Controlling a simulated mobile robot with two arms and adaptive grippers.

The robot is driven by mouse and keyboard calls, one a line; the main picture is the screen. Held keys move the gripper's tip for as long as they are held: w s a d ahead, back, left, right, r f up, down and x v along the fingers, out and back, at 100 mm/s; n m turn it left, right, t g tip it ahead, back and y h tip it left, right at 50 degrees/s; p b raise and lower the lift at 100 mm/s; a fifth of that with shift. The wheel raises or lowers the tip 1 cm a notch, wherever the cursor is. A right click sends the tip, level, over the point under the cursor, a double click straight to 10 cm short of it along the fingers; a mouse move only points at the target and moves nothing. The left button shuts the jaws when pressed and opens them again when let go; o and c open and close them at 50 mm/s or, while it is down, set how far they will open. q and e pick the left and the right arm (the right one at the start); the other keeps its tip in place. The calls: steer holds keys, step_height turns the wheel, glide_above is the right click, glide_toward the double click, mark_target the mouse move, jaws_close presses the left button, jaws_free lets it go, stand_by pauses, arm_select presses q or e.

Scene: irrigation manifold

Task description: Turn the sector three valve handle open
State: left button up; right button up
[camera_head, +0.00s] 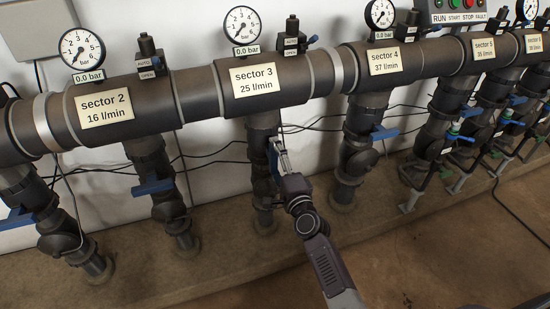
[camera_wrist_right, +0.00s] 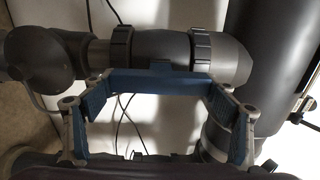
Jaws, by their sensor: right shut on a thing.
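The sector 3 valve (camera_head: 262,188) sits on the dark vertical pipe below the "sector 3, 25 l/min" label (camera_head: 258,79). Its blue handle (camera_head: 273,156) looks roughly in line with the pipe and is partly hidden by my gripper. My right gripper (camera_head: 279,153) is at this handle, reaching up from the lower right. In the right wrist view the blue handle (camera_wrist_right: 160,80) spans between the two fingers of my right gripper (camera_wrist_right: 157,95), parallel to the valve body (camera_wrist_right: 165,50). The gripper is shut on the handle by its ends. My left gripper is not in view.
Blue handles of sector 2 (camera_head: 153,187) and sector 4 (camera_head: 384,132) stand crosswise to their pipes on either side. The sector 3 gauge (camera_head: 242,24) and its display show 0.0 bar. Thin black cables run along the white wall behind.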

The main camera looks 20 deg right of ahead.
steer(key=o, duration=1.2)
steer(key=shift+c, duration=0.2)
steer(key=s, duration=1.2)
steer(key=shift+d, duration=0.25)
